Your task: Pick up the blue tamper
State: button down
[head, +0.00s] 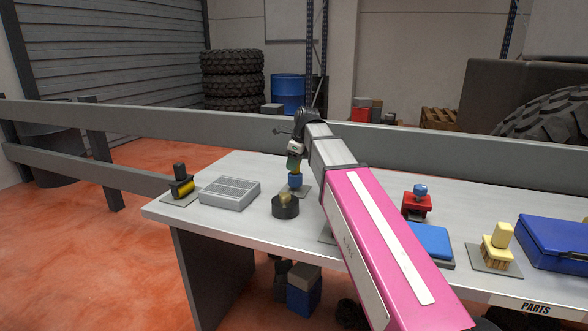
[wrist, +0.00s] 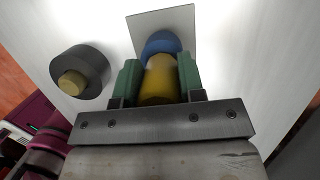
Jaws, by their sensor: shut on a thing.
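The blue tamper (head: 295,181) is at the back of the table, left of my arm, over a small grey square plate (head: 303,190). In the wrist view the tamper (wrist: 162,44) shows a blue lower part and a yellow-brown handle. My gripper (head: 294,166) is above it, pointing down. In the wrist view the green fingers of my gripper (wrist: 158,82) are on both sides of the handle, shut on it. The tamper looks upright at the plate; I cannot tell whether it touches it. The handle is mostly hidden in the head view.
A dark round piece with a knob (head: 286,205) stands close by in front. A grey ribbed box (head: 230,192) and a black-and-yellow piece (head: 181,182) are left. A red piece (head: 417,206), a yellow piece (head: 498,245) and a blue case (head: 562,240) are right. A rail (head: 420,146) runs behind.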

jog(key=r, duration=0.2)
jog(key=a+r, duration=0.1)
jog(key=shift+s, duration=0.35)
jog(key=s+a+r, duration=0.6)
jog(key=a, duration=0.2)
jog(key=shift+s+a, duration=0.15)
jog(key=shift+s, duration=0.05)
jog(key=c, duration=1.7)
grip_release()
grip_shut()
jog(key=shift+r, duration=0.1)
